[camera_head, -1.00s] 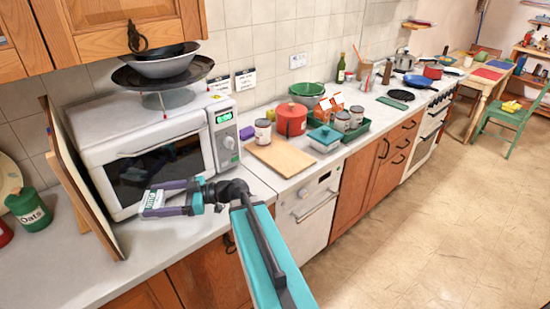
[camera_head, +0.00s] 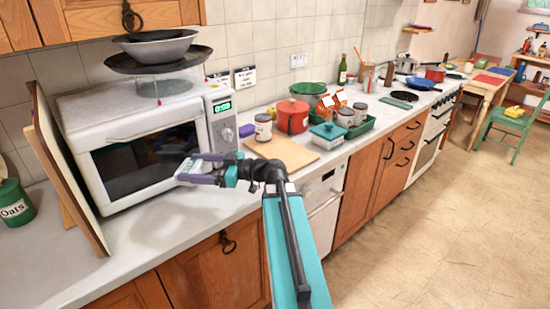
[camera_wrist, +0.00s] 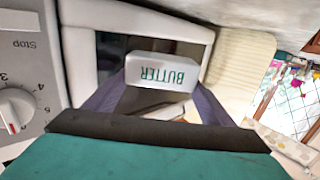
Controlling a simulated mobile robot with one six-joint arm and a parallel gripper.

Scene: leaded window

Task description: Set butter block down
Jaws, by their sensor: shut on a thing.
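The butter block (camera_head: 186,172) is a small white block with green lettering. In the wrist view the butter block (camera_wrist: 160,72) shows its face reading "BUTTER" upside down. My gripper (camera_head: 194,168) is shut on it, with a purple finger on each side. It holds the block in front of the microwave door, over the worktop (camera_head: 150,245). I cannot tell the exact height of the block above the worktop.
The white microwave (camera_head: 140,140) stands close behind my gripper, door shut. A wooden board (camera_head: 282,151) lies to the right, with a lidded jar (camera_head: 263,127) and red pot (camera_head: 292,116) behind. Tall boards (camera_head: 62,165) lean at the microwave's left. The worktop before the microwave is clear.

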